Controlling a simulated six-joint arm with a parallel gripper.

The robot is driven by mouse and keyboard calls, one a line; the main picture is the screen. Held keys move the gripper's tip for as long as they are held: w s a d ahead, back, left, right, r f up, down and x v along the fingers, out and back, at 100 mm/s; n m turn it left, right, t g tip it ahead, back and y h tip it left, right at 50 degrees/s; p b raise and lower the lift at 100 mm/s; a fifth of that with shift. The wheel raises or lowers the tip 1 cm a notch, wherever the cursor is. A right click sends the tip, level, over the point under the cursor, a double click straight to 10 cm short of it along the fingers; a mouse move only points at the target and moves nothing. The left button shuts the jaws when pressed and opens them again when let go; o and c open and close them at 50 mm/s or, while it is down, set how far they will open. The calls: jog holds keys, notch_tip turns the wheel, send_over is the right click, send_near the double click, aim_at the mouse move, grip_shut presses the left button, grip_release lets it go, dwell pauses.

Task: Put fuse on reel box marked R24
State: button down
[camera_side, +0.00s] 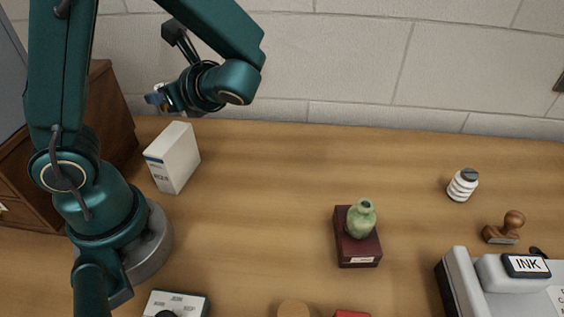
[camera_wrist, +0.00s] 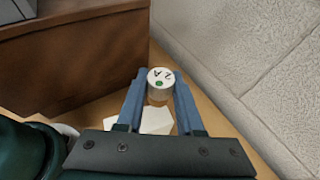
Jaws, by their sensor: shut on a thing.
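My gripper (camera_side: 158,99) is at the upper left in the side view, raised over the table behind and above an upright white box. In the wrist view its blue fingers (camera_wrist: 159,84) are shut on a short round piece, seemingly the fuse (camera_wrist: 160,76), with a pale top bearing dark characters and a green dot. The white box (camera_side: 173,158) stands on the table with a blue band and a printed mark too small to read surely. Its pale top (camera_wrist: 155,122) shows below the fingers in the wrist view, partly hidden by the gripper.
A wooden cabinet (camera_side: 108,120) stands left of the box. A green vase (camera_side: 361,219) is on a dark red box (camera_side: 357,251) at centre right. A striped white piece (camera_side: 462,185), a stamp (camera_side: 504,228) and an INK-marked box (camera_side: 526,266) are at right.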

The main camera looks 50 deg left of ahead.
aim_at(174, 127)
jog(key=shift+f, duration=2.05)
jog(key=shift+f, duration=0.1)
jog(key=c, duration=0.5)
grip_release()
jog(key=shift+c, duration=0.2)
